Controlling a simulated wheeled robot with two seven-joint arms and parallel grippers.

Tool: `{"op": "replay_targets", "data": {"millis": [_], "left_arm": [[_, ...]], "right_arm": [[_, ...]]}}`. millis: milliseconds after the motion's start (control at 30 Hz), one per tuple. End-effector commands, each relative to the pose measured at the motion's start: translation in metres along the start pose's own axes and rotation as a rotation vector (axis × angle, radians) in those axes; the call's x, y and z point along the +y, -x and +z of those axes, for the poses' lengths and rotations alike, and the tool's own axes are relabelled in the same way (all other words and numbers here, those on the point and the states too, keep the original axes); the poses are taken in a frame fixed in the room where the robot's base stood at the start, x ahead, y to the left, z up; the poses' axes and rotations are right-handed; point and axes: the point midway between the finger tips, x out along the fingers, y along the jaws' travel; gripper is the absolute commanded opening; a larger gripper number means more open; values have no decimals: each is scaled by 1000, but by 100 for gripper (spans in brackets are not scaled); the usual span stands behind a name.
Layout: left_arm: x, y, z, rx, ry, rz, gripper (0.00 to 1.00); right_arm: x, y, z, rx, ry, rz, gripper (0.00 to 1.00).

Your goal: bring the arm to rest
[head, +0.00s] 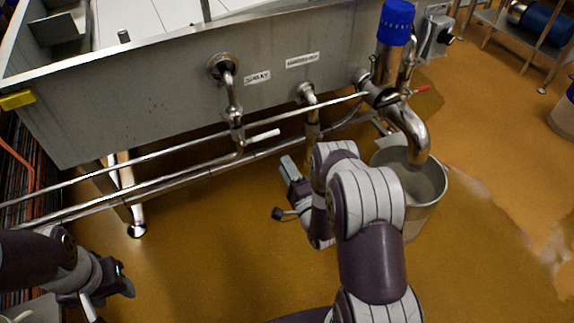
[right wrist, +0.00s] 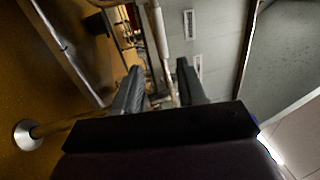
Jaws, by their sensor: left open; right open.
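My right arm (head: 368,225) reaches up from the bottom of the head view. Its gripper (head: 285,190) is below the steel vat's front wall, left of the bucket, and partly hidden by the wrist. In the right wrist view the right gripper (right wrist: 157,72) has its two dark fingers apart with nothing between them. My left gripper (head: 108,297) is low at the left edge of the head view, open, with nothing visible in it.
A steel bucket (head: 432,192) stands under a blue-topped outlet (head: 397,22), close beside my right arm. Open brown floor (head: 200,265) lies between my arms.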

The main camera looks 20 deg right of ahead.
Motion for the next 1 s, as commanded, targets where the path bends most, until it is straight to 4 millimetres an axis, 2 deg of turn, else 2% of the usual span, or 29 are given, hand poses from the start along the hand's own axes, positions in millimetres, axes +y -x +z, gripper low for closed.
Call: {"op": "replay_targets", "data": {"millis": [433, 500, 567, 667, 700, 733, 767, 833, 867, 900, 1000], "left_arm": [[0, 0, 0, 0, 0, 0, 48], [0, 0, 0, 0, 0, 0, 48], [0, 0, 0, 0, 0, 0, 48], [0, 0, 0, 0, 0, 0, 48], [0, 1, 0, 0, 0, 0, 48], [0, 3, 0, 0, 0, 0, 48], [0, 4, 0, 0, 0, 0, 48], [0, 9, -1, 0, 0, 0, 48], [0, 12, -1, 0, 0, 0, 48], [0, 14, -2, 0, 0, 0, 48], [0, 20, -2, 0, 0, 0, 48]], "right_arm": [[0, 0, 0, 0, 3, 0, 40], [4, 0, 0, -1, 54, 19, 40], [28, 3, -1, -7, 167, 135, 40], [94, 39, -2, -76, 407, 526, 40], [108, 54, -5, -146, 524, 704, 40], [111, 65, -5, -217, 608, 830, 40], [109, 77, -4, -301, 684, 948, 40], [83, 105, 2, -530, 831, 1177, 40], [65, 118, 7, -635, 877, 1256, 40], [36, 135, 15, -778, 925, 1341, 40], [-34, 174, 36, -1069, 978, 1454, 40]]}}
